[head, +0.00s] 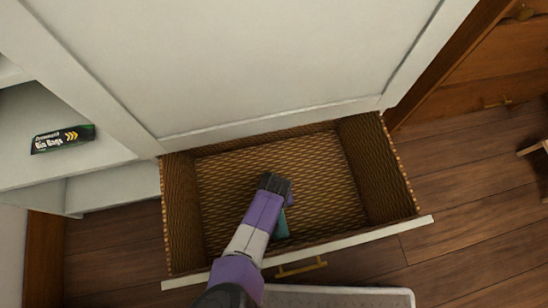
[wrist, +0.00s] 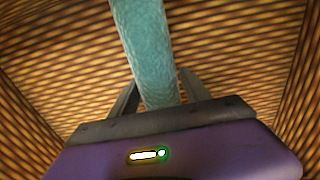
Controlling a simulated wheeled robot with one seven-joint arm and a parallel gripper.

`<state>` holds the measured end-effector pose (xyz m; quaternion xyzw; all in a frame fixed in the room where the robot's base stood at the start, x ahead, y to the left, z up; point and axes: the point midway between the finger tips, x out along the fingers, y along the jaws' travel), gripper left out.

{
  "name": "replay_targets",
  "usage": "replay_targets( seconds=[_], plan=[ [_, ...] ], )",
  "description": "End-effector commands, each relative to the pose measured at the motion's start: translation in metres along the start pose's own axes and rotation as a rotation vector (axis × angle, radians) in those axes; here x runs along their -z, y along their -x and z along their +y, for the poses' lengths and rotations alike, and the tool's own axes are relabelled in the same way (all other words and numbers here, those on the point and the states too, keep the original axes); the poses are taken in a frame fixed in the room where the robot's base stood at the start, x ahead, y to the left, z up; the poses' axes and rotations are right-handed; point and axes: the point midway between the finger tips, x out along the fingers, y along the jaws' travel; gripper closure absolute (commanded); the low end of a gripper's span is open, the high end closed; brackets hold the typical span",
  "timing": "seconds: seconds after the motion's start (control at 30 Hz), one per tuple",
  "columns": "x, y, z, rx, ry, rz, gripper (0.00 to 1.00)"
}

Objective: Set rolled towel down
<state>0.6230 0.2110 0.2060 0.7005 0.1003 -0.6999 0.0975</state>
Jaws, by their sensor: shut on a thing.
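The rolled towel is teal. In the wrist view the towel (wrist: 146,45) runs up from between the two fingers to the top edge of the picture. My gripper (wrist: 152,92) is shut on it, with one dark finger on each side. In the head view my gripper (head: 275,184) is inside the open drawer (head: 384,165), over its woven floor, and only a small teal part of the towel (head: 281,225) shows beside my arm. The rest of the towel is hidden. I cannot tell whether the towel touches the drawer floor.
The drawer is pulled out from a white cabinet front (head: 250,60) and has a brass handle (head: 301,268). Its woven floor looks bare on both sides of my arm. A dark bag box (head: 62,138) lies on the white shelf at left. Wooden floor (head: 480,190) is at right.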

Motion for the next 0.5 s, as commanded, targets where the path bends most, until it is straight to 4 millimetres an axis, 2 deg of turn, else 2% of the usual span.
replay_targets(
  seconds=[0.2, 0.5],
  plan=[
    [-0.001, -0.036, 0.001, -0.002, 0.003, -0.002, 0.96],
    [-0.001, -0.038, 0.000, 0.000, -0.001, -0.001, 0.96]
  ],
)
